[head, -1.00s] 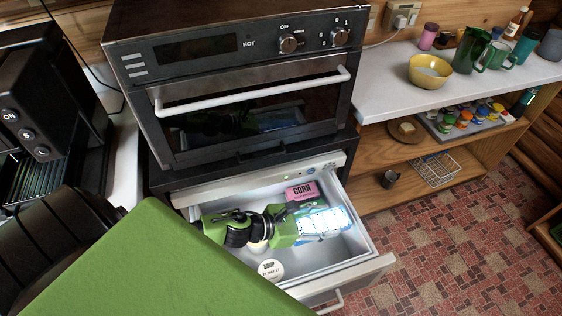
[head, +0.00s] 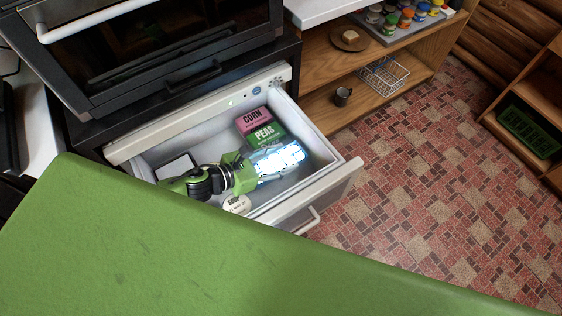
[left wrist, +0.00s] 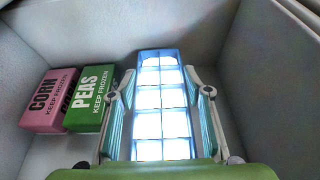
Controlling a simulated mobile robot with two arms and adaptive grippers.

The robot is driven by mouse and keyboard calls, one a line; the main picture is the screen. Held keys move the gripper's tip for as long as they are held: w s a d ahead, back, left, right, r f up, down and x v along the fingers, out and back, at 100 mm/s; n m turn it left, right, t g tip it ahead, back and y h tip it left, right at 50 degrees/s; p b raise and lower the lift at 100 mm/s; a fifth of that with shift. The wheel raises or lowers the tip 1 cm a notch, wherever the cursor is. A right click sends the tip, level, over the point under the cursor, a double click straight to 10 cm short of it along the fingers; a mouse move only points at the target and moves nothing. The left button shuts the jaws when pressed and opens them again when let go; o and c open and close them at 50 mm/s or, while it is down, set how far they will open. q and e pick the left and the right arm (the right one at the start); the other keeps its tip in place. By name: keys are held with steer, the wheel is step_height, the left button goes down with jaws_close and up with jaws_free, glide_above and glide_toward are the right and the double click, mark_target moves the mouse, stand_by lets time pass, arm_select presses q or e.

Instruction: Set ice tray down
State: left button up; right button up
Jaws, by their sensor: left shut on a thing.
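The ice tray (head: 283,158) is blue with bright white cubes. It is inside the open freezer drawer (head: 330,178), toward its right side, beside the peas box. My left gripper (head: 262,165) reaches into the drawer and is shut on the tray. In the left wrist view the tray (left wrist: 162,115) lies lengthwise between both fingers, pointing away from me. I cannot tell whether the tray's underside touches the drawer floor. My right gripper is not in view.
A green peas box (head: 265,134) and a pink corn box (head: 251,119) lie at the drawer's back. A round white-lidded tub (head: 237,204) is near the front wall, below my gripper. A black oven (head: 170,50) stands above. Wooden shelves (head: 400,75) stand right.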

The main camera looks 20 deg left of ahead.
arm_select(q)
steer(key=shift+f+b, duration=0.45)
steer(key=shift+f, duration=0.2)
steer(key=o, duration=1.2)
steer(key=shift+o, duration=0.2)
steer(key=shift+r+p, duration=0.55)
steer(key=shift+r, duration=0.05)
steer(key=shift+s+a+r, duration=0.1)
steer(key=shift+s+r, duration=0.05)
steer(key=shift+r, duration=0.1)
steer(key=p+v, duration=0.1)
steer(key=v, duration=0.9)
steer(key=shift+f, duration=0.15)
steer(key=shift+p+v, duration=0.35)
steer(key=shift+v, duration=0.45)
